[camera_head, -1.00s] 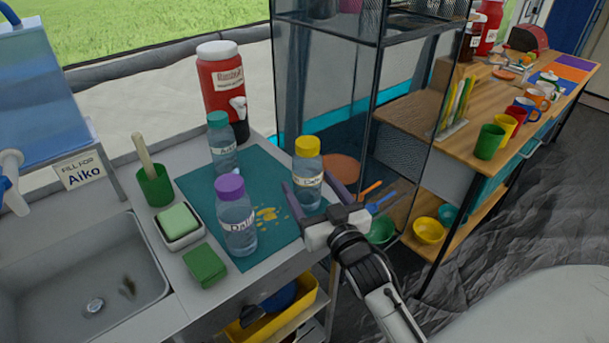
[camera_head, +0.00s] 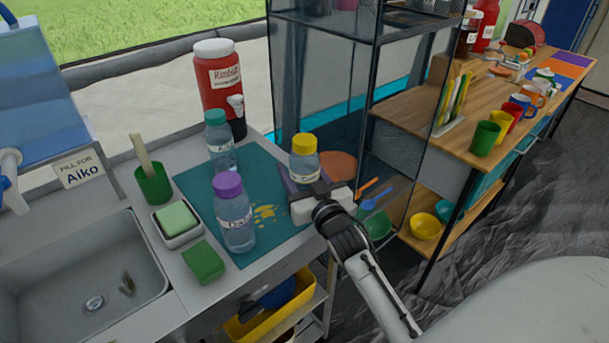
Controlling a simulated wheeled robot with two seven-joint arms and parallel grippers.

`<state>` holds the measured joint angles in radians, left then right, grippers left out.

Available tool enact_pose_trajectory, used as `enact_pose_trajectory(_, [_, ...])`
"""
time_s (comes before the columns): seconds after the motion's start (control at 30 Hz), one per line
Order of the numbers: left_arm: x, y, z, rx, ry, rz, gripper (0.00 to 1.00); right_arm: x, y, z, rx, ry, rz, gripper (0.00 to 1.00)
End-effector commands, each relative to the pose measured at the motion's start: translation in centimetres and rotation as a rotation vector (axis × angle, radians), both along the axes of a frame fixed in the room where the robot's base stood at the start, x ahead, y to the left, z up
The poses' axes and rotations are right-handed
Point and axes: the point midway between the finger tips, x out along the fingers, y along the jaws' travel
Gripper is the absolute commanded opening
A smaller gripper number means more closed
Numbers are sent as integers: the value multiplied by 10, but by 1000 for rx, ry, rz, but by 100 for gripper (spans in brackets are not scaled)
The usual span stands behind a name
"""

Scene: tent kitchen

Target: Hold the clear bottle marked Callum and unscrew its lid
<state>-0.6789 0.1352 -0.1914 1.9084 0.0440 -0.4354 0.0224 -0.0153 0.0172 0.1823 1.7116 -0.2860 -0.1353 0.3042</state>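Three clear bottles stand upright on the teal mat (camera_head: 190,183). One has a yellow lid (camera_head: 304,144), one a purple lid (camera_head: 227,184), one a teal lid (camera_head: 214,117). Their name labels are too small or too covered to read surely now. My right gripper (camera_head: 302,186) is at the yellow-lidded bottle (camera_head: 304,166), low on its body. One finger shows along the bottle's left side; the other is mostly hidden, so its grip is unclear. The gripper hides the bottle's lower part. My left gripper is not in view.
The purple-lidded bottle (camera_head: 237,223) stands just left of the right gripper. A red dispenser (camera_head: 217,85) stands behind. Left are a sponge tray (camera_head: 178,238), a green cup (camera_head: 153,186) and the sink (camera_head: 60,275). A dark-framed shelf (camera_head: 437,170) rises close on the right.

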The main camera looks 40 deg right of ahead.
Motion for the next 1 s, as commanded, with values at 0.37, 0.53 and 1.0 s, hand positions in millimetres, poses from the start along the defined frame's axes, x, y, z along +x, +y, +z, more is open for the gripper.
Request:
enact_pose_trajectory(0.37, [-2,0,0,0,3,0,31,0,0,6,-1,-4,1,24])
enact_pose_trajectory(0.53, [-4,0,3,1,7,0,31,0,1,35,-2,-8,2,24])
enact_pose_trajectory(1.0, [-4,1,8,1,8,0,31,0,0,101,-1,-3,0,24])
